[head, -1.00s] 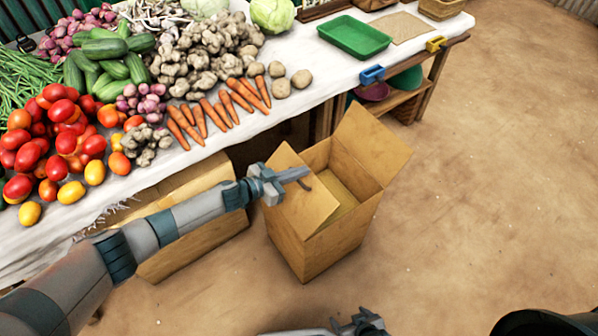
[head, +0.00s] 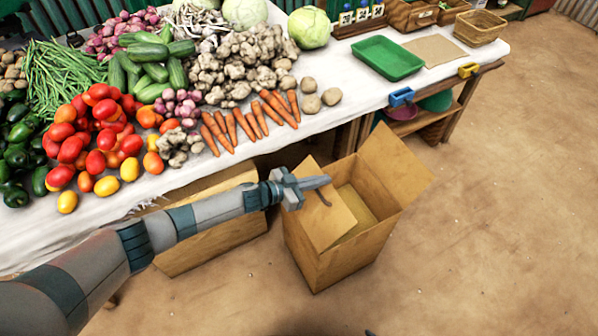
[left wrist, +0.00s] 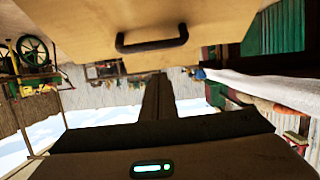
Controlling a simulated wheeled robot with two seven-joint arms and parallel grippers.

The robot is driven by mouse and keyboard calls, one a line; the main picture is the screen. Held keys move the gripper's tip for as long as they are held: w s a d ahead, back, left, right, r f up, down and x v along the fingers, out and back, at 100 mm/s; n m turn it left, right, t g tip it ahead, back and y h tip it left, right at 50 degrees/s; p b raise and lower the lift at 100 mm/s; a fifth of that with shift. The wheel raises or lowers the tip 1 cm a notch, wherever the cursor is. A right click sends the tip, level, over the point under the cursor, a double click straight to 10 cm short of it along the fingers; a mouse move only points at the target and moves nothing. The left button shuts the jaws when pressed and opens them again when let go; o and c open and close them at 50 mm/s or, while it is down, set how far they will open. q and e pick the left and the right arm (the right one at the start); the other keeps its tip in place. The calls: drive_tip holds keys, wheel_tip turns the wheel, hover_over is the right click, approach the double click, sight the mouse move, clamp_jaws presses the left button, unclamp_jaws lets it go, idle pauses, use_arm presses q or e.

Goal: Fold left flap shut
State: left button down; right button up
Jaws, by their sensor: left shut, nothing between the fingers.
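An open cardboard box (head: 345,258) stands on the floor by the stall table. Its left flap (head: 325,220) is raised and leans over part of the opening. A dark handle (head: 324,198) is on this flap. The handle also shows in the left wrist view (left wrist: 152,43), across the tan flap (left wrist: 215,20). The right flap (head: 398,165) stands open, leaning outward. My left gripper (head: 328,181) is shut and empty. It is beside the left flap's upper part, close to the handle; I cannot tell whether it touches. My right gripper is not visible.
The table (head: 335,120) holds vegetables, a green tray (head: 388,58) and baskets. Blue (head: 402,96) and yellow (head: 468,70) clips are on its edge. Another cardboard box (head: 215,240) is behind my left arm. The floor to the right is clear.

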use_arm(q)
drive_tip(key=s+a+r, duration=0.3)
drive_tip(key=a+r, duration=0.3)
drive_tip(key=a, duration=0.1)
drive_tip(key=shift+s+r, duration=0.2)
drive_tip(key=shift+s, duration=0.15)
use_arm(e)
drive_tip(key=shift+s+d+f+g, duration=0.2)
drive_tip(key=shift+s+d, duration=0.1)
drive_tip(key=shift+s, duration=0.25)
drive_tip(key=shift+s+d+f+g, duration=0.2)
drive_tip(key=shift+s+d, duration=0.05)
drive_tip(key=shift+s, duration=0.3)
